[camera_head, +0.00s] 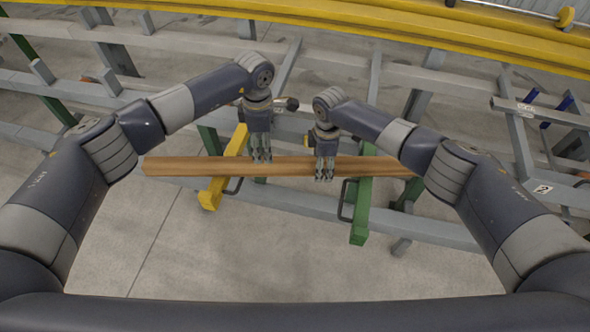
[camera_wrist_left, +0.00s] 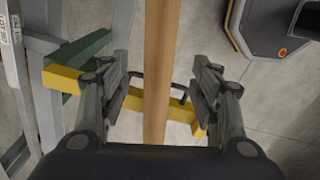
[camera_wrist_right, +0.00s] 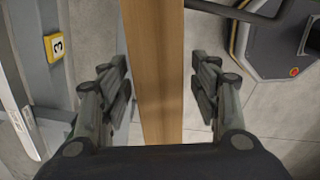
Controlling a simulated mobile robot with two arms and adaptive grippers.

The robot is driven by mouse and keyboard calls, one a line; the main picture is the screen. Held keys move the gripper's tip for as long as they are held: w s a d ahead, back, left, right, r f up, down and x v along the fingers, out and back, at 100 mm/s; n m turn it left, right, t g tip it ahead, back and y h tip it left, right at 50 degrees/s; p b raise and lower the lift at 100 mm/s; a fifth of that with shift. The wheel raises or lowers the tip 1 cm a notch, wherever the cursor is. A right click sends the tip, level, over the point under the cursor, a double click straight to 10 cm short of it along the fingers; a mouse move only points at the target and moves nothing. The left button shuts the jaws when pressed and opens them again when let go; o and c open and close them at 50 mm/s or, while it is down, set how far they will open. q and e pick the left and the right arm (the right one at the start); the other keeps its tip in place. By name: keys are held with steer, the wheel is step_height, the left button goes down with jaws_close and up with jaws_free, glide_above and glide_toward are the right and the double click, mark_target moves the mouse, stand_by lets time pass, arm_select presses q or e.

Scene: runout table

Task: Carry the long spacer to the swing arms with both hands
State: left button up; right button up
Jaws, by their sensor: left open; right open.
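The long spacer (camera_head: 195,166) is a brown wooden beam lying roughly level across the yellow swing arm (camera_head: 212,191) and the green swing arm (camera_head: 361,212). Its left end sticks out past the yellow arm. My left gripper (camera_head: 261,158) is open over the spacer just right of the yellow arm. In the left wrist view the spacer (camera_wrist_left: 157,60) runs between the spread fingers, apart from both. My right gripper (camera_head: 325,177) is open over the spacer left of the green arm. In the right wrist view the spacer (camera_wrist_right: 152,60) passes between its fingers, with gaps either side.
Grey frame rails (camera_head: 330,215) run behind and below the spacer. A yellow beam (camera_head: 400,22) crosses the back. Black handles (camera_head: 347,200) hang by the swing arms. Bare concrete floor (camera_head: 180,250) lies in front.

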steer(key=shift+r, duration=0.2)
arm_select(q)
step_height(320, 180, up, 3)
steer(key=shift+r, duration=0.15)
arm_select(e)
step_height(320, 180, up, 12)
steer(key=shift+f, duration=0.2)
steer(key=shift+f, duration=0.1)
stand_by(0.4)
